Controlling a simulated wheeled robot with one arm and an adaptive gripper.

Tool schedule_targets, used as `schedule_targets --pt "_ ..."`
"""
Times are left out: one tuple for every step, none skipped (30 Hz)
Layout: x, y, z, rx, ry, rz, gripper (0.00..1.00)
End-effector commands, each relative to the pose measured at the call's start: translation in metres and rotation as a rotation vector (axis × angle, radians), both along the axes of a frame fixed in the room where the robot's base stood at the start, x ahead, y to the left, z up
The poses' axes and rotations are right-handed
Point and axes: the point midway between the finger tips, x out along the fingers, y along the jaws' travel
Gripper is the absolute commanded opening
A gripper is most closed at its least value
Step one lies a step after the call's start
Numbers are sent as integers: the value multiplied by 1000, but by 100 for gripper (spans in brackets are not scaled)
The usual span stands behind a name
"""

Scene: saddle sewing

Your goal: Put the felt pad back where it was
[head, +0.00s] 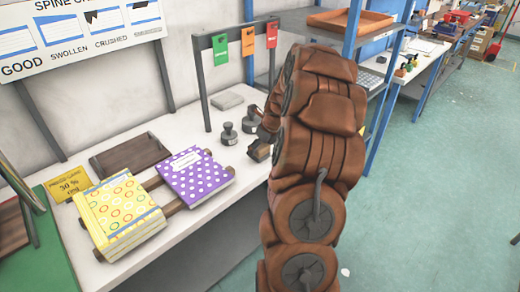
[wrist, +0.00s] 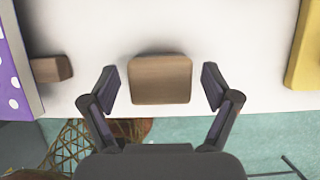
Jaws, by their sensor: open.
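A grey flat pad (head: 227,101), which looks like felt, lies at the back of the white table; I cannot tell for sure that it is the felt pad. My gripper (wrist: 160,84) is open, with one finger on each side of a brown wood-grained block (wrist: 161,79). Gaps show between the block and both fingers. The block sits on the table near its front edge, and it also shows in the head view (head: 259,150). In the head view my arm covers much of the gripper and the table's right end.
A purple dotted book (head: 196,175) and a yellow patterned book (head: 118,212) lie on wooden rails left of the block. Dark weights (head: 229,133) stand close behind it. A frame with coloured tags (head: 248,41) rises behind. A yellow object (wrist: 305,45) is at right.

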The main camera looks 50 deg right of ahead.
Motion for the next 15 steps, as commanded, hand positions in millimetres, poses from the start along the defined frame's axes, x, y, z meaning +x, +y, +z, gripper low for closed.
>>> schedule_targets --pt "-2 -1 6 -2 -2 -1 87" --pt "-4 -1 9 -2 -2 -1 87" --pt "-6 -1 14 -2 -3 -2 87" --pt "-8 -1 19 -4 -4 -3 87" --pt "-10 -2 23 -5 -4 -3 87" --pt "-13 -2 31 -5 -4 -3 87" --pt "-15 -1 36 -5 -3 -2 87" --pt "-17 -1 41 -5 -3 -1 87" --pt "-20 -1 48 -7 -4 -2 87" --pt "-22 -1 53 -7 -4 -3 87" --pt "-25 -1 58 -6 -4 -4 87" --pt "-28 -1 64 -3 -2 -2 87" --pt "-30 0 69 -2 -2 -2 87" --pt "-31 0 73 -2 -2 -2 87" --pt "-34 0 79 -3 -3 -2 87"
